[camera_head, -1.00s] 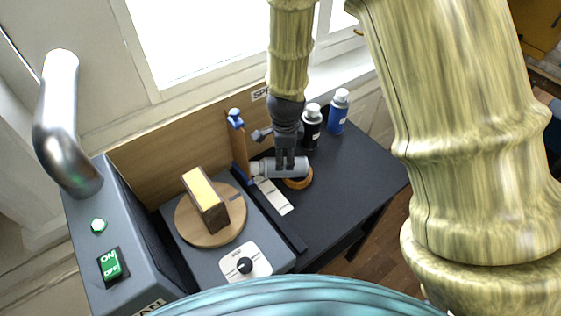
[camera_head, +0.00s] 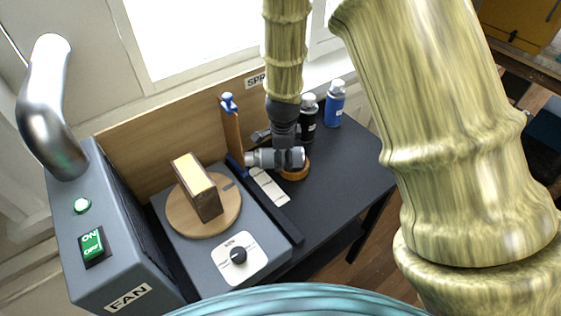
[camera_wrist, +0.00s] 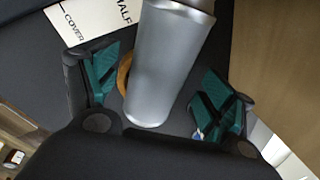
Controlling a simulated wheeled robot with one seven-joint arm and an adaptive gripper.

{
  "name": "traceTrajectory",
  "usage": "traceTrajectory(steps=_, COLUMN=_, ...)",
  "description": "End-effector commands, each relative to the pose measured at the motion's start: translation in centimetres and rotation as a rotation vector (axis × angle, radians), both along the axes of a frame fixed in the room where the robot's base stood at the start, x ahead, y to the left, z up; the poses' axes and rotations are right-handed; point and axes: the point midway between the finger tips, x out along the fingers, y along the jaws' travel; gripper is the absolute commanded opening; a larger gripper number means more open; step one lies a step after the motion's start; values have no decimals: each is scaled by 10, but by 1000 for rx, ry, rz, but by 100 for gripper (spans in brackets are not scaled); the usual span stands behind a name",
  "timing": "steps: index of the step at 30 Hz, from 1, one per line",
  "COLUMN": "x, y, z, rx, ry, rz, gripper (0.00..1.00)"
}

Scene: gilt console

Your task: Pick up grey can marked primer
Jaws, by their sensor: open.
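The grey can (camera_head: 262,158) lies on its side in the head view, beside a tan ring (camera_head: 296,172) on the dark table; no primer marking is readable. My gripper (camera_head: 289,158) is at the can and covers part of it. In the wrist view the smooth grey can (camera_wrist: 165,62) runs between the two teal-padded fingers of my gripper (camera_wrist: 158,88). The fingers are open, one on each side, with a gap visible on both sides. Part of the tan ring (camera_wrist: 123,74) shows behind the can.
A black can (camera_head: 307,118) and a blue can (camera_head: 334,103) stand behind, to the right. A turntable (camera_head: 190,221) with a block and a fan box (camera_head: 125,245) are at left. The table's right side is clear.

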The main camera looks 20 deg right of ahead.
Motion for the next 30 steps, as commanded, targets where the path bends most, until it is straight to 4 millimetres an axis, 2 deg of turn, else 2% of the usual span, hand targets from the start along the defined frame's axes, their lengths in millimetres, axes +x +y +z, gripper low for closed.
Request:
traceTrajectory(steps=1, x=0, y=-1, z=-9, rx=0, ry=0, rz=0, gripper=82)
traceTrajectory(steps=7, x=3, y=-3, z=-25, rx=0, ry=0, rz=-1, gripper=82)
traceTrajectory(steps=18, x=4, y=-3, z=-28, rx=0, ry=0, rz=-1, gripper=82)
traceTrajectory(steps=27, x=4, y=-3, z=-28, rx=0, ry=0, rz=-1, gripper=28)
traceTrajectory(steps=30, x=5, y=-3, z=-28, rx=0, ry=-1, rz=-1, gripper=13)
